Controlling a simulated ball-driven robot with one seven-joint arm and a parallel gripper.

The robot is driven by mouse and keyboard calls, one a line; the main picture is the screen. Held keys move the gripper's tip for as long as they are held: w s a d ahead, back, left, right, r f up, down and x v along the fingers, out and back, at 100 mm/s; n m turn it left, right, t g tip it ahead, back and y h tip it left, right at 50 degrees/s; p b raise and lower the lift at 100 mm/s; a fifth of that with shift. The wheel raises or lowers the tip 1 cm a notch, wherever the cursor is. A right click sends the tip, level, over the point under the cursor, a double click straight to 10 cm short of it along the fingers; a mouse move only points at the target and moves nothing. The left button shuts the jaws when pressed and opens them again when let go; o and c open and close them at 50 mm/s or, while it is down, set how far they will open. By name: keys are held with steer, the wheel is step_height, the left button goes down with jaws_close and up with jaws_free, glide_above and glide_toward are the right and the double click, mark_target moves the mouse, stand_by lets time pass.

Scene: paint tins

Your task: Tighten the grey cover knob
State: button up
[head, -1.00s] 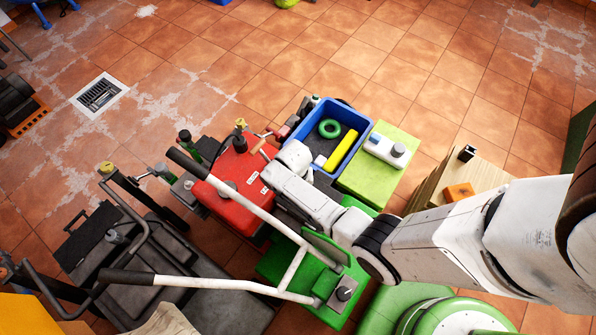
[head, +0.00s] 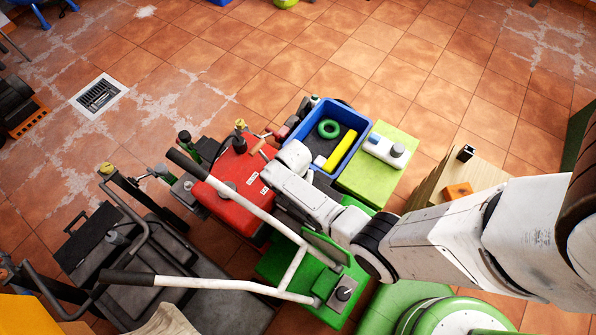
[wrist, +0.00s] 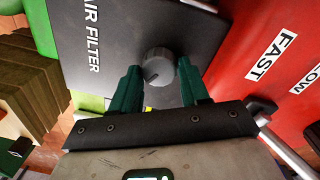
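The grey cover knob (wrist: 158,68) is a round knob with a dark mark on its face. It sits on a black cover (wrist: 190,25) lettered AIR FILTER, in the wrist view. My gripper (wrist: 159,76) has two dark green fingers, one on each side of the knob. They are drawn in to about the knob's width, with no clear gap showing, so it looks shut on the knob. In the head view my white arm hides the knob and the fingers.
A red machine housing (wrist: 265,70) marked FAST and LOW lies right of the cover. In the head view the red tank (head: 233,182) and a white handlebar (head: 250,207) are close to my arm. A blue bin (head: 357,120) and a lime-green box (head: 373,188) stand behind.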

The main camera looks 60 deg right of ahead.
steer(key=o, duration=0.4)
steer(key=shift+r, duration=0.1)
steer(key=r, duration=0.3)
steer(key=r+p, duration=0.1)
steer(key=r, duration=0.6)
steer(key=shift+w+a+r+p, duration=0.15)
steer(key=shift+w+r+p, duration=0.15)
steer(key=s+a+r+n, duration=0.2)
steer(key=s+r+n, duration=0.2)
steer(key=s, duration=0.1)
steer(key=s+a+r+n+t, duration=0.1)
steer(key=s+r+n, duration=0.3)
steer(key=r, duration=0.1)
steer(key=s+a+r+n, duration=0.2)
steer(key=s+r+n, duration=0.2)
steer(key=s+r, duration=0.1)
steer(key=shift+s+a+t, duration=0.3)
steer(key=shift+a, duration=0.05)
